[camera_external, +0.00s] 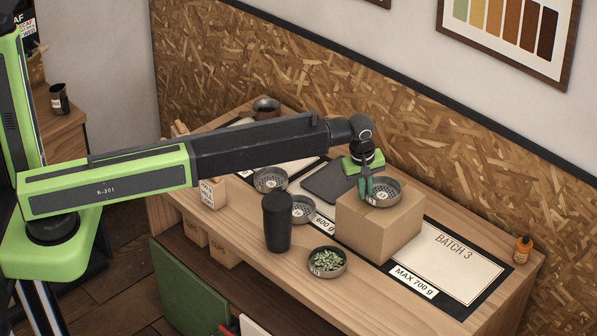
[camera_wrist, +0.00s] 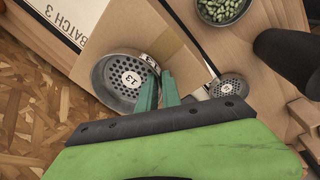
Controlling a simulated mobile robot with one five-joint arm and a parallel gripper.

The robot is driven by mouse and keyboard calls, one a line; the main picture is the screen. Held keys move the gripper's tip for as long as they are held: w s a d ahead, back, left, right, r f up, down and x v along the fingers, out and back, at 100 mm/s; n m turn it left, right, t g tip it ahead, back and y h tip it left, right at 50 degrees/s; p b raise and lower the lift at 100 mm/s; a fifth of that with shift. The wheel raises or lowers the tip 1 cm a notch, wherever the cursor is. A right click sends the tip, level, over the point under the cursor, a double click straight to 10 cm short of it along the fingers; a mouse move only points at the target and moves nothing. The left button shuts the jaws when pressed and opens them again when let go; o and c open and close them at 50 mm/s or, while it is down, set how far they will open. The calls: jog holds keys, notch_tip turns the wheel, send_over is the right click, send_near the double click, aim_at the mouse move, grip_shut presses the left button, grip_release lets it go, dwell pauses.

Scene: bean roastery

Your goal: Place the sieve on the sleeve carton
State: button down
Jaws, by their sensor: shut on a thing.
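A round metal sieve (camera_external: 384,193) with a perforated base is at the top of the brown sleeve carton (camera_external: 378,233). My gripper (camera_external: 366,191) is shut on the left side of its rim. In the wrist view, the green fingers (camera_wrist: 158,80) pinch the rim of this sieve (camera_wrist: 118,74), which bears the number 13. The carton (camera_wrist: 150,28) lies beneath it there. The sieve looks roughly level; I cannot tell whether its base touches the carton top or is slightly above it.
Two more sieves (camera_external: 270,180) (camera_external: 301,209) stand left of the carton. A black tumbler (camera_external: 277,222) and a bowl of green beans (camera_external: 327,262) stand in front. A dark flat scale (camera_external: 327,182) lies behind. The Batch 3 mat (camera_external: 449,262) is clear at right, near an orange bottle (camera_external: 522,250).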

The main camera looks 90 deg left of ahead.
jog(key=shift+f, duration=0.2)
jog(key=c, duration=1.5)
grip_release()
jog(key=shift+c, duration=0.2)
jog(key=shift+r, duration=0.15)
notch_tip(320, 180, up, 12)
jog(key=s+d+p, duration=0.1)
jog(key=p, duration=1.1)
jog(key=shift+s+d, duration=0.2)
jog(key=shift+d, duration=0.1)
jog(key=s+d+m+g+h, duration=0.1)
jog(key=s+d+m, duration=2)
jog(key=s+d, duration=0.7)
jog(key=shift+s+d+f+h, duration=0.15)
jog(key=shift+s+f+h, duration=0.05)
jog(key=shift+h, duration=0.1)
